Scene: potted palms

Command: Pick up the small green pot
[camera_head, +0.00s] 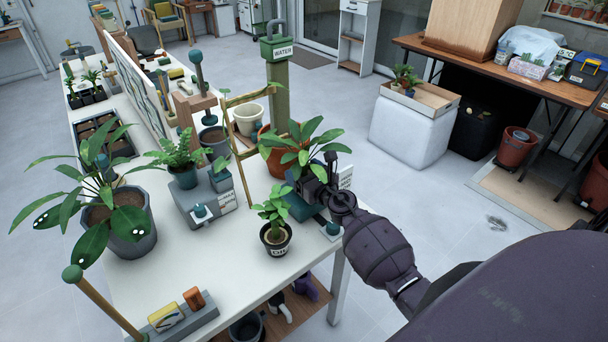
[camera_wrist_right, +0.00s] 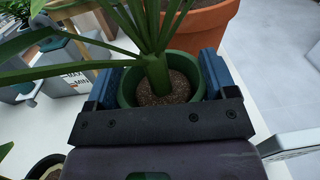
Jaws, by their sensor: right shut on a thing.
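The small green pot (camera_wrist_right: 127,91) holds brown soil and a plant with a thick green stem, seen from above in the right wrist view. My right gripper (camera_wrist_right: 160,84) has its two blue fingers against opposite sides of this pot. In the head view my right gripper (camera_head: 314,180) is at the right edge of the white table, under broad green leaves (camera_head: 306,142). There the pot itself is mostly hidden by the leaves and gripper. I cannot tell whether it touches the surface below. My left gripper is not in view.
A terracotta pot (camera_head: 271,157) stands close behind the held pot. A black labelled pot (camera_head: 276,243) with a plant is in front. A grey scale-like device (camera_head: 205,205) stands to the left. A large grey pot (camera_head: 130,235) is farther left. Open floor lies right of the table.

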